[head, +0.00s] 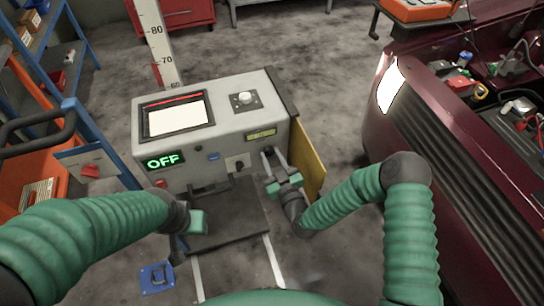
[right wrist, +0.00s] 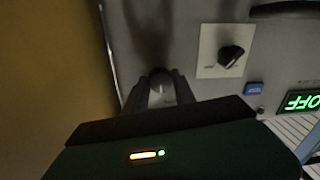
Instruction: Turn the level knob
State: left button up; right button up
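The grey machine (head: 225,135) stands ahead, with a front panel facing me. On that panel, a black knob on a white plate (head: 238,163) also shows in the right wrist view (right wrist: 231,56). In the right wrist view, a small round grey knob (right wrist: 160,80) lies between the fingertips of my right gripper (right wrist: 162,88). Its fingers are spread on either side of this knob; I cannot tell whether they touch it. In the head view my right gripper (head: 271,158) is at the panel's right end. My left gripper (head: 198,222) is low before the machine; its fingers are unclear.
A green OFF display (head: 165,161) and a blue button (head: 213,156) are on the panel. The top has a screen (head: 177,115) and a white round knob (head: 245,98). A yellow panel (head: 306,160) stands close right of my right gripper. A red car (head: 460,150) is further right.

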grip_shut()
jog(key=shift+m, duration=0.4)
jog(key=m, duration=0.4)
jog(key=shift+r, duration=0.1)
jog(key=m, duration=0.5)
jog(key=shift+w, duration=0.1)
jog(key=shift+m, duration=0.3)
jog(key=o, duration=0.7)
grip_release()
jog(key=shift+o, duration=0.2)
